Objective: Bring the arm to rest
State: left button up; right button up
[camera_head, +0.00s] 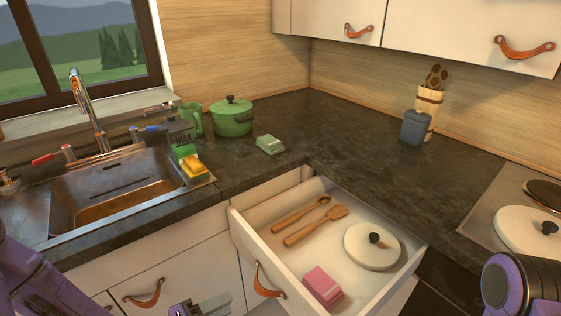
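My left gripper (212,306) shows only in part at the bottom edge, in front of the lower cabinet. It is left of the leather pull (265,283) on the open drawer and appears apart from it. Its fingertips are cut off, so I cannot tell whether it is open or shut. My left arm (38,285) comes in at the lower left. My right arm (508,285) shows as a purple and black part at the lower right; its gripper is out of view.
The open drawer (250,238) holds a wooden spoon (302,214), a spatula (316,226), a white lid (372,247) and a pink box (322,286). A sink (115,193), green pot (231,117) and stove (490,208) line the dark counter (375,160), whose middle is clear.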

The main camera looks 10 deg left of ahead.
pick_arm(q)
jog(key=a+f+g+y, duration=0.4)
jog(key=a+f+y, duration=0.5)
jog(key=f, duration=0.1)
jog(key=s+f+m+g+y, duration=0.1)
jog(key=s+f+g+y, duration=0.1)
jog(key=s+f, duration=0.2)
jog(key=s+d+f+m+g+y, duration=0.1)
jog(key=s+f+m+g+y, duration=0.1)
jog(key=s, duration=0.9)
notch_tip(320, 180, down, 2)
jog(key=shift+g, duration=0.6)
